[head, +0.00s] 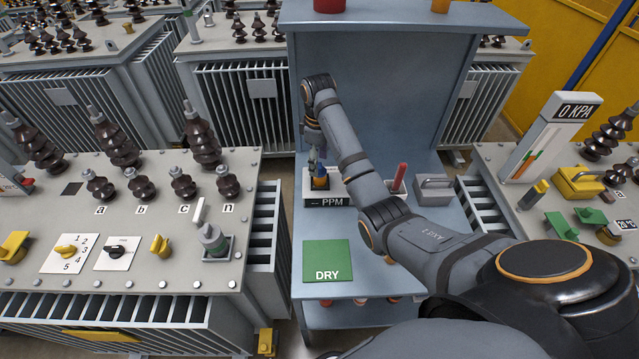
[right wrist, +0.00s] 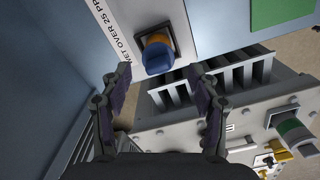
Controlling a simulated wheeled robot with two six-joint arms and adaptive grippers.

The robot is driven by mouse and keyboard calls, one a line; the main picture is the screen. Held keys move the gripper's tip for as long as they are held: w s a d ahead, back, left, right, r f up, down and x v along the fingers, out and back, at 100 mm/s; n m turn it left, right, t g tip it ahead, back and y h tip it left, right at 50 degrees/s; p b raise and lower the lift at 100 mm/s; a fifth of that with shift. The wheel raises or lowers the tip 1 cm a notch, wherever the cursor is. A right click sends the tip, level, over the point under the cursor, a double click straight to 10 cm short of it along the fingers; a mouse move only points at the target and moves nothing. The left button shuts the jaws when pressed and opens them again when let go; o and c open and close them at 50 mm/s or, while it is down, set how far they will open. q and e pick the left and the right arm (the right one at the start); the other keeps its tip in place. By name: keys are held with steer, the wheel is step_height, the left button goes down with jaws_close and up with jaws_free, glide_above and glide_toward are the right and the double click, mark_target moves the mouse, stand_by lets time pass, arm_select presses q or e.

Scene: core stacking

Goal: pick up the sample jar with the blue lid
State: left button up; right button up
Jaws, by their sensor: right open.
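The sample jar has a blue lid (right wrist: 158,60) and an orange-amber body (right wrist: 158,39). It stands in a dark square socket on the white PPM unit (head: 326,201), on the shelf of the blue-grey bench. In the head view the jar (head: 320,183) is partly hidden by my right gripper (head: 316,160), which points down just above it. In the right wrist view my right gripper (right wrist: 158,70) is open and empty. The lid lies in line with the gap between its fingertips, apart from both. My left gripper is not in view.
A green DRY plate (head: 327,260) lies in front of the PPM unit. A red-handled item (head: 399,178) and a grey handled block (head: 434,190) stand to the right. The bench's back panel (head: 385,90) rises behind. A grey transformer (head: 110,240) with brown bushings stands left.

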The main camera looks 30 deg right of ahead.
mark_target(320, 173)
steer(key=shift+f+b, duration=0.35)
steer(key=shift+f, duration=0.4)
steer(key=f+b, duration=0.2)
steer(key=shift+s+d+f+b, duration=0.2)
steer(key=shift+f+b, duration=0.1)
steer(key=shift+f, duration=0.1)
steer(key=shift+w+f+p, duration=0.15)
steer(key=shift+f+p, duration=0.2)
steer(key=shift+p, duration=0.3)
steer(key=shift+f, duration=0.3)
steer(key=shift+r, duration=0.1)
steer(key=shift+c, duration=1.3)
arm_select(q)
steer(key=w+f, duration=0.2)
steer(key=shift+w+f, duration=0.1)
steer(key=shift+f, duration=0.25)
arm_select(e)
jaws_close()
